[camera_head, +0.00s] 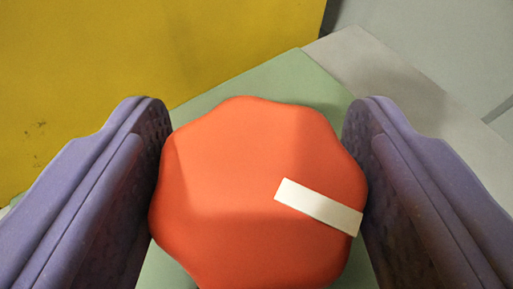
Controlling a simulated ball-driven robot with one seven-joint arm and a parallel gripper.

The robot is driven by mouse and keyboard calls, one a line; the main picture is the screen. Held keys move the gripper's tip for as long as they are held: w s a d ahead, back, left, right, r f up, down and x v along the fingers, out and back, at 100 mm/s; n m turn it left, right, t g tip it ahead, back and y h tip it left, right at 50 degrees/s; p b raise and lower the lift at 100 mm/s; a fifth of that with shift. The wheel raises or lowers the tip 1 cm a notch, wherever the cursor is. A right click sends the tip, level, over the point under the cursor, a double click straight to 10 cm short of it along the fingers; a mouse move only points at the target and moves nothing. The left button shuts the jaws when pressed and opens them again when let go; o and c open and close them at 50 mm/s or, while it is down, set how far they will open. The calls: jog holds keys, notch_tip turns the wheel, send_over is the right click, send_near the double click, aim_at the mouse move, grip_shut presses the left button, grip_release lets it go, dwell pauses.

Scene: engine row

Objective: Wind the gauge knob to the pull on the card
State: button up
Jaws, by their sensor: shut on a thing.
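An orange-red knob (235,190) with a lobed edge fills the lower middle of the view. A white pointer bar (318,206) on its face runs from near the centre to the right edge, pointing right and slightly down. My gripper (258,185) has its two purple fingers on the left and right sides of the knob, shut on it. Behind the knob is a pale green panel (295,78). No card, scale or gauge marks show in this view.
A yellow surface (150,70) fills the upper left, beside the green panel. A grey surface (385,75) lies to the upper right, with a dark gap or seam between it and the yellow.

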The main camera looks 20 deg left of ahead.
jog(key=m+h+p, duration=0.1)
jog(key=h+p, duration=0.1)
jog(key=shift+a+r+m+t+p, duration=0.2)
jog(key=shift+r+m+t+p, duration=0.1)
jog(key=shift+m+p, duration=0.1)
jog(key=shift+f+m+h, duration=0.2)
jog(key=shift+m+h, duration=0.6)
jog(key=shift+h, duration=0.2)
jog(key=m+h+b, duration=0.3)
jog(key=shift+d+f+h, duration=0.15)
jog(key=shift+f+h, duration=0.05)
jog(key=shift+h, duration=0.1)
jog(key=shift+r+m+h+b, duration=0.1)
jog(key=shift+m+h+b, duration=1)
jog(key=shift+b, duration=0.15)
jog(key=shift+r, duration=0.1)
jog(key=o, duration=1)
jog(key=shift+c, duration=0.2)
